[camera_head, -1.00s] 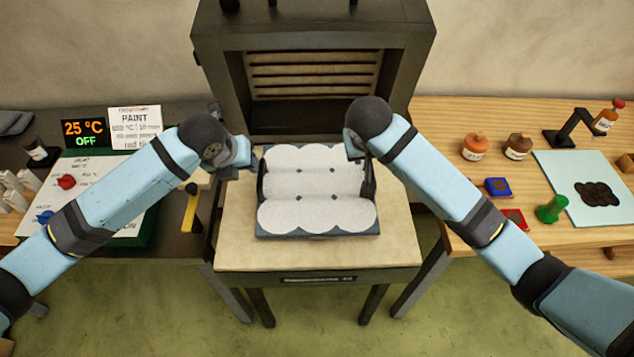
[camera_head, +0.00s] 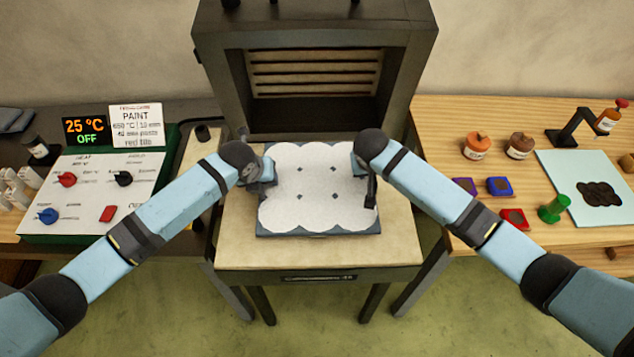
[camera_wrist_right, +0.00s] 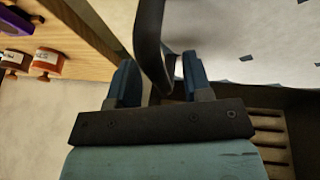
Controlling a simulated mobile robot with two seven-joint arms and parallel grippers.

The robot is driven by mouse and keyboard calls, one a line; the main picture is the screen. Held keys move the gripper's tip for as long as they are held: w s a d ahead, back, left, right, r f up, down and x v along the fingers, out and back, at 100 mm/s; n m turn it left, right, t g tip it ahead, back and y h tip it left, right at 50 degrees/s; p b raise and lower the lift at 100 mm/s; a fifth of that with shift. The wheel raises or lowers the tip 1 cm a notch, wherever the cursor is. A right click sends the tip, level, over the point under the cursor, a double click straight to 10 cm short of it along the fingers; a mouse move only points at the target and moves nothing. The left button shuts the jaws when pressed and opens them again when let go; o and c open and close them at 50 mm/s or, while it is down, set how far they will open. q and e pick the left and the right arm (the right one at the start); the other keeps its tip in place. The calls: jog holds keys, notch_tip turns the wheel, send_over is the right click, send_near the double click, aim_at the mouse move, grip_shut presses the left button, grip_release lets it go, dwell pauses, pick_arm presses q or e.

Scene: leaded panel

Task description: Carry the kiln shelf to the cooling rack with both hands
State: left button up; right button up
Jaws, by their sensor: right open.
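The kiln shelf (camera_head: 350,235) is a flat blue-grey tray under a white scalloped sheet with small dark diamond gaps. It lies on a pale-topped stand (camera_head: 235,255) in front of the open kiln (camera_head: 421,70). My left gripper (camera_head: 264,172) is at the shelf's left edge; its fingers are too small to read, and the left handle is hidden. My right gripper (camera_head: 359,166) is at the right edge, by the dark right handle (camera_head: 371,190). In the right wrist view my right gripper (camera_wrist_right: 158,78) is open, its fingers on either side of the handle (camera_wrist_right: 149,35). I cannot pick out a cooling rack.
A control panel (camera_head: 85,200) with knobs stands left, below a display (camera_head: 86,130) reading 25 °C OFF. The right bench holds jars (camera_head: 477,147), coloured blocks (camera_head: 499,186), a green knobbed piece (camera_head: 554,208) and a pale mat (camera_head: 570,170). The stand's front strip is clear.

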pick_arm(q)
jog(key=shift+f, duration=0.15)
pick_arm(e)
jog(key=shift+f, duration=0.15)
pick_arm(q)
grip_shut()
pick_arm(e)
grip_shut()
pick_arm(q)
jog(key=shift+d, duration=0.15)
